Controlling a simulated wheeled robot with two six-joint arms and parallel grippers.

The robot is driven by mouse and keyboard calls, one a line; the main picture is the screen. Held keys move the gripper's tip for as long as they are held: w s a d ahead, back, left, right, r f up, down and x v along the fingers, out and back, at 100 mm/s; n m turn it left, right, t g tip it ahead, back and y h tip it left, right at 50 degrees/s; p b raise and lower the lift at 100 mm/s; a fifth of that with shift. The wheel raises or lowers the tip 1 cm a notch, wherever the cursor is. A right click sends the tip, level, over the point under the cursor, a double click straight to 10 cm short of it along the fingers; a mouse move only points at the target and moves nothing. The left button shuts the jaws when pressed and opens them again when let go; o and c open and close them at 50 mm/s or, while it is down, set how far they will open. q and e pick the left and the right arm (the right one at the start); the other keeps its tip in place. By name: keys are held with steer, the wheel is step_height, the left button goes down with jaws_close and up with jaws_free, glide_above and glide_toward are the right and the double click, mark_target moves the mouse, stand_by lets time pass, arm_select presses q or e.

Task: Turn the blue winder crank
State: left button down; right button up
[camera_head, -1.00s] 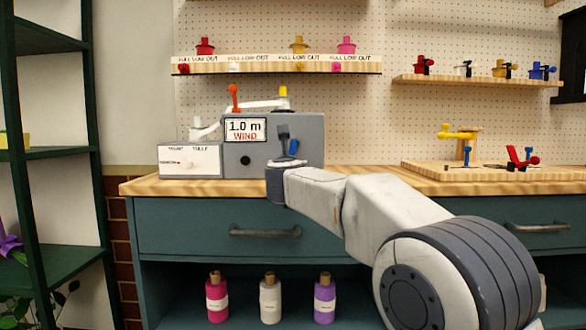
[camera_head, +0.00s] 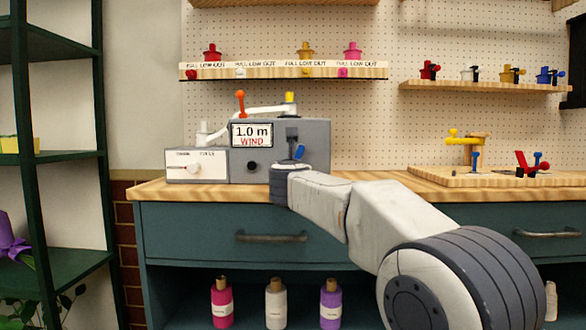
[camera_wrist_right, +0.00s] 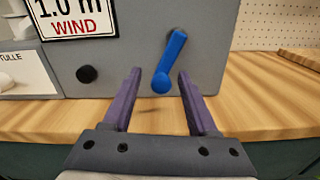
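The blue winder crank (camera_head: 299,151) is on the front of the grey winder box (camera_head: 315,135), right of its "1.0 m WIND" display. In the right wrist view, the crank (camera_wrist_right: 170,62) slants down and left from its hub to a rounded knob. My right gripper (camera_wrist_right: 158,78) is open, with its two purple fingers apart. The crank knob appears between the fingers, touching neither. I cannot tell whether the fingertips reach as far as the knob. In the head view my right wrist covers the lower part of the crank area. My left gripper is not in view.
A black knob (camera_wrist_right: 87,74) sits left of the crank. A white tulle box (camera_head: 196,166) adjoins the winder. The wooden counter (camera_wrist_right: 275,95) is clear right of the winder. A board with coloured clamps (camera_head: 490,176) lies farther right.

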steer(key=shift+s+f, duration=0.1)
steer(key=shift+s, duration=0.35)
steer(key=s+b, duration=0.1)
steer(key=s, duration=0.8)
steer(key=shift+s, duration=0.3)
